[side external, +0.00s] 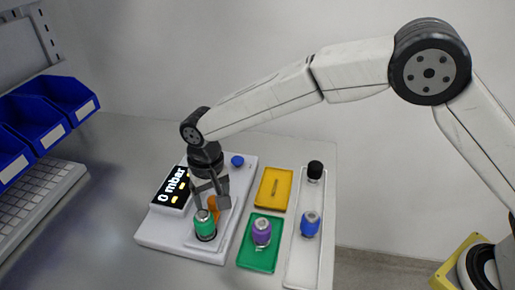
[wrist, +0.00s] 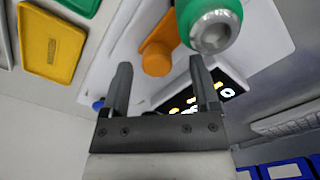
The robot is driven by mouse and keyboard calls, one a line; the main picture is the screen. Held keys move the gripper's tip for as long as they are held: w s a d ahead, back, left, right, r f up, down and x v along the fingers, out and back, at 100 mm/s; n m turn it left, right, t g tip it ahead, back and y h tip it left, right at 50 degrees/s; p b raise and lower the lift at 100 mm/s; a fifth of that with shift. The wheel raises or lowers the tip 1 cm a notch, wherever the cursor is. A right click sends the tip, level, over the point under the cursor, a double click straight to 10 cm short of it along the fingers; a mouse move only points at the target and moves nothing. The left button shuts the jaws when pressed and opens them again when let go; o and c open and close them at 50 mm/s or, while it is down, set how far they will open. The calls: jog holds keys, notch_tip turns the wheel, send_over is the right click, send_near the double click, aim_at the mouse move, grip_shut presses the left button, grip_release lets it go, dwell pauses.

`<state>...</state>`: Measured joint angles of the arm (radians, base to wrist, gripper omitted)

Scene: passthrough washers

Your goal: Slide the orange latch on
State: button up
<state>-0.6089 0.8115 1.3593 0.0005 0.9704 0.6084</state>
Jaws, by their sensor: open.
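The orange latch (wrist: 158,50) lies on the white device beside the green cylinder, with its round knob toward my gripper. In the side external view the latch (side external: 212,205) shows partly behind the green cylinder and my gripper. The green cylinder (side external: 205,226) with a metal top stands upright on the device; it also shows in the wrist view (wrist: 208,22). My gripper (side external: 211,196) is over the device, close to the latch. In the wrist view my gripper (wrist: 160,75) is open, with nothing between its fingers. Whether a fingertip touches the latch I cannot tell.
The white device (side external: 165,232) has a lit display (side external: 173,187) and a blue knob (side external: 237,160). To its right are a yellow tray (side external: 284,184), a green tray (side external: 246,259) with a purple cylinder (side external: 261,232), and a white tray (side external: 303,267) with blue and black-capped cylinders. Blue bins (side external: 35,123) stand left.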

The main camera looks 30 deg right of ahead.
aim_at(213, 201)
jog(key=shift+r, duration=3.45)
jog(key=shift+d, duration=0.55)
jog(key=d, duration=1)
jog(key=s+d+f+t, duration=0.1)
jog(key=s+d+f, duration=0.1)
jog(key=s+d, duration=0.6)
jog(key=s+d+f+t, duration=0.1)
jog(key=s+d+f, duration=0.1)
jog(key=s+d, duration=0.7)
jog(key=shift+d+f+t, duration=0.3)
jog(key=shift+d, duration=1.35)
jog(key=shift+w, duration=0.1)
